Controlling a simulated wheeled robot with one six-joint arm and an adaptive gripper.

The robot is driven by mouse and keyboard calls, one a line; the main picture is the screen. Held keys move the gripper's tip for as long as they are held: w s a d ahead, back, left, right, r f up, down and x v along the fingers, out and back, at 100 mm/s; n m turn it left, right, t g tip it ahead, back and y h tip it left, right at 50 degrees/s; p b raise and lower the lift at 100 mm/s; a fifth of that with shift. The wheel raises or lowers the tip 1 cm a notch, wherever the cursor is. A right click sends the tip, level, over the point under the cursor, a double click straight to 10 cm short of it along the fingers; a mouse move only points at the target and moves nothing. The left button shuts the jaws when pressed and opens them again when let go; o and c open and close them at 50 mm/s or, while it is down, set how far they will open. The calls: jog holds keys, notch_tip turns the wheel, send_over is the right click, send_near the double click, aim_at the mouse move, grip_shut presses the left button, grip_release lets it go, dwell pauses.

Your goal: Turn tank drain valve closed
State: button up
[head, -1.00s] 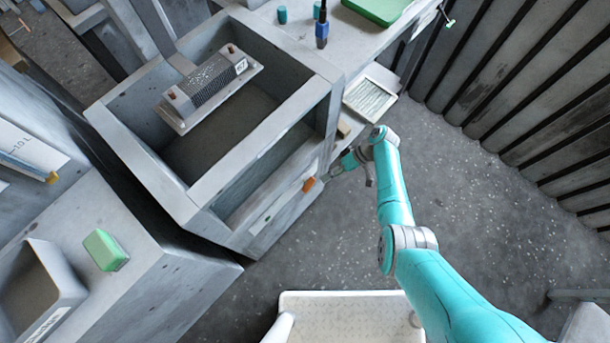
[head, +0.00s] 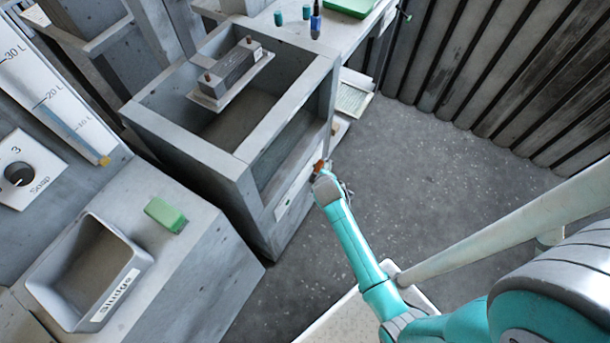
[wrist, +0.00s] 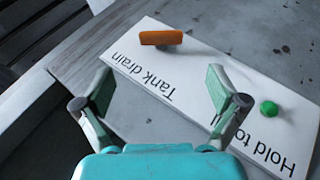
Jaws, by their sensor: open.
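The orange tank drain valve handle (wrist: 161,38) sits on a white panel (wrist: 210,85) beside the upside-down "Tank drain" lettering. It lies level across the wrist view, oblique to the panel's long edge. The head view shows the orange handle (head: 318,166) low on the tank's front, partly hidden by my arm. My gripper (wrist: 160,88) is open and empty, its two fingers spread below the handle in the wrist view and apart from it. In the head view, my gripper is mostly hidden behind the wrist at the tank's front.
A green button (wrist: 268,108) is on the same panel, beside "Hold to" lettering. The open grey tank (head: 190,137) has a metal block (head: 230,75) over it. A "Sludge" bin (head: 122,293) and a green block (head: 165,214) stand at left. Open speckled floor lies right of the tank.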

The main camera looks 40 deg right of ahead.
aim_at(319, 167)
jog(key=x, duration=1)
jog(key=shift+f, duration=0.25)
jog(key=c, duration=1.1)
jog(key=shift+c, duration=0.2)
jog(key=shift+w+d+y, duration=0.1)
jog(key=shift+y, duration=0.3)
jog(key=m+g+y, duration=0.1)
jog(key=y, duration=0.2)
jog(key=shift+d+r+g, duration=0.1)
jog(key=shift+g, duration=0.3)
jog(key=shift+m+g+y, duration=0.3)
jog(key=shift+g+y, duration=0.1)
jog(key=shift+y, duration=1)
